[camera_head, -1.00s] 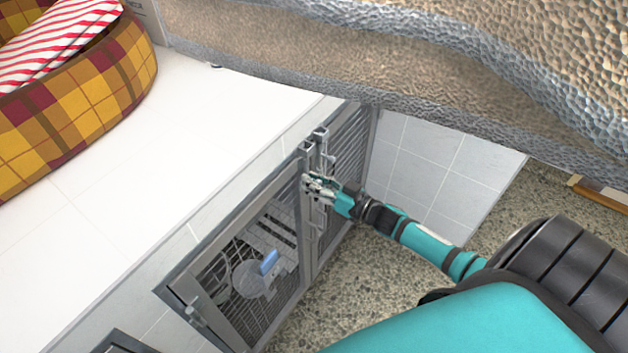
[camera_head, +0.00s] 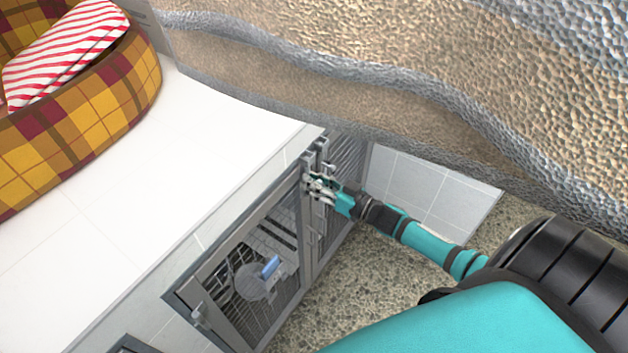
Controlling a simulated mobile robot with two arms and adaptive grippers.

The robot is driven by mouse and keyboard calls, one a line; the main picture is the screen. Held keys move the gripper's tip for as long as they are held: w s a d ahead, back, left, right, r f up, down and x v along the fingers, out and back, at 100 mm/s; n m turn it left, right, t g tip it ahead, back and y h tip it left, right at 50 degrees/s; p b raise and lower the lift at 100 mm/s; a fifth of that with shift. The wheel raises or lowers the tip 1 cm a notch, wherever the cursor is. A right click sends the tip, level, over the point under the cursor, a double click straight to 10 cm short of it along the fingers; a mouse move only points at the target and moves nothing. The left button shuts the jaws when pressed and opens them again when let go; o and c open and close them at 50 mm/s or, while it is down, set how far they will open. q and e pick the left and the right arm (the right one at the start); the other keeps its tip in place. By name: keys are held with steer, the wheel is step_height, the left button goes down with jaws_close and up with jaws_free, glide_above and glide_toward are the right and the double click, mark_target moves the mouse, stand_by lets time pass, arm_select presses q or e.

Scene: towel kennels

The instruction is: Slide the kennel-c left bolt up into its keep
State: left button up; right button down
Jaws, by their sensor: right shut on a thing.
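A low kennel front has two grey mesh doors meeting at a pair of upright metal stiles; the nearer left door (camera_head: 215,318) is closed or nearly so. Metal keeps (camera_head: 308,160) stand at the top of the stiles. My right gripper (camera_head: 316,185) is shut on the left bolt at the stiles, just below the keeps. Its fingers hide most of the bolt, so I cannot tell whether its tip is inside the keep. My left gripper is not in view.
A brown, grey-edged textured thing (camera_head: 300,95) fills the top, hiding part of the view. A plaid pet bed (camera_head: 110,110) with a striped towel (camera_head: 70,50) rests on the white top (camera_head: 130,230). Speckled floor (camera_head: 340,285) lies open in front.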

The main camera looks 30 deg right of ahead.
steer(key=shift+w+d+r, duration=0.15)
steer(key=shift+r, duration=0.15)
steer(key=c, duration=1.5)
jaws_free()
steer(key=o, duration=0.3)
steer(key=shift+f, duration=0.1)
steer(key=shift+s, duration=0.2)
steer(key=v, duration=1.1)
steer(key=shift+s+d, duration=0.15)
steer(key=shift+s, duration=0.25)
